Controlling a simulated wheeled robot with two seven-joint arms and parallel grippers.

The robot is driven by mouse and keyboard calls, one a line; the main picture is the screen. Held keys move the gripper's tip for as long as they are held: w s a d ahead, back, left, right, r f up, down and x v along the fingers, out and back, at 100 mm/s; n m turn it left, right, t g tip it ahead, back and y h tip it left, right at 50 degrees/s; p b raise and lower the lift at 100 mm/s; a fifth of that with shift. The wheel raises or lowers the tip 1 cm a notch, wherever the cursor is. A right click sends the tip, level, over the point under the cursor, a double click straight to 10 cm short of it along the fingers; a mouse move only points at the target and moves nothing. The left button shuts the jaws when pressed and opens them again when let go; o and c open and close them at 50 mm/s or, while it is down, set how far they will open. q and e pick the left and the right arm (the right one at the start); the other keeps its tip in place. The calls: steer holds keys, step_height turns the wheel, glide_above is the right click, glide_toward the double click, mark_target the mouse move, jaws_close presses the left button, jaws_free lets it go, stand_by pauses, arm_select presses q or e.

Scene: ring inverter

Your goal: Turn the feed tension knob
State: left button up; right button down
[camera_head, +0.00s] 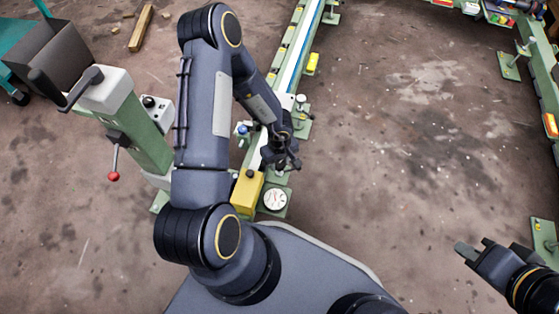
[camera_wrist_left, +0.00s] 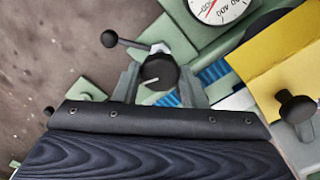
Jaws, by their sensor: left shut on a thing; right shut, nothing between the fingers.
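A black knob (camera_wrist_left: 158,74) with a white pointer line is in the left wrist view, on a light round base on a green plate. My left gripper (camera_wrist_left: 160,88) has one grey finger on each side of it and is shut on it. In the head view my left gripper (camera_head: 281,160) is over the green machine rail, and the knob is not clear there. My right gripper (camera_head: 476,254) is shut and empty over bare floor at the lower right.
A lever with a black ball (camera_wrist_left: 108,38) is close to the knob. A dial gauge (camera_head: 275,199) and a yellow block (camera_head: 247,192) with a black knob (camera_wrist_left: 296,106) are close by. A green post with a red-ball lever (camera_head: 113,176) stands left.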

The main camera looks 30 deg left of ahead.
arm_select(q)
steer(key=shift+r+n+p, duration=0.25)
steer(key=shift+n+p, duration=0.55)
steer(key=shift+p, duration=0.35)
steer(key=n+p, duration=0.5)
steer(key=n, duration=0.2)
steer(key=shift+f, duration=0.1)
steer(key=n+p, duration=0.1)
steer(key=n, duration=0.3)
steer(key=shift+f+n, duration=0.1)
steer(key=shift+n, duration=0.2)
steer(key=n+p, duration=0.1)
steer(key=n, duration=0.3)
steer(key=shift+n, duration=0.3)
steer(key=n, duration=0.4)
steer(key=shift+n, duration=0.3)
steer(key=n+b, duration=0.1)
steer(key=n, duration=0.4)
steer(key=shift+f+b, duration=0.1)
steer(key=shift+b, duration=0.25)
steer(key=shift+n+b, duration=0.7)
steer(key=shift+n, duration=1.7)
